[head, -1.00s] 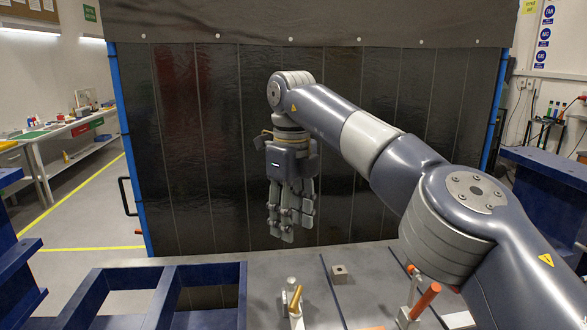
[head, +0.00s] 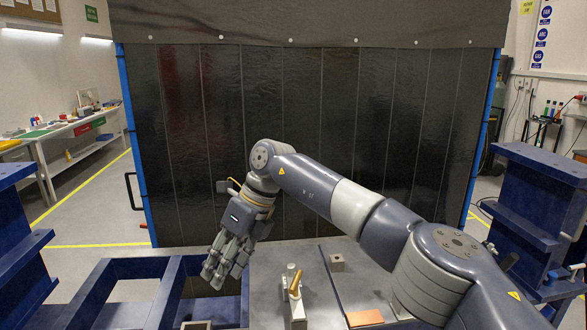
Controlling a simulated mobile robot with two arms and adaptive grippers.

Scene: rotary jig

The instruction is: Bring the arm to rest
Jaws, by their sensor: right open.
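My right arm comes in from the lower right of the head view and reaches across the grey table. My right gripper (head: 222,272) hangs at its end, pointing down and a little left, above the right edge of the blue frame. Its fingers are open and nothing shows between them. My left gripper is not in the head view.
The blue frame (head: 110,268) with open bays stands at lower left. On the grey table (head: 277,264) are a clamp with a brass-coloured handle (head: 295,282), a small metal block (head: 337,262) and an orange plate (head: 365,317). A dark strip curtain (head: 330,130) closes the back.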

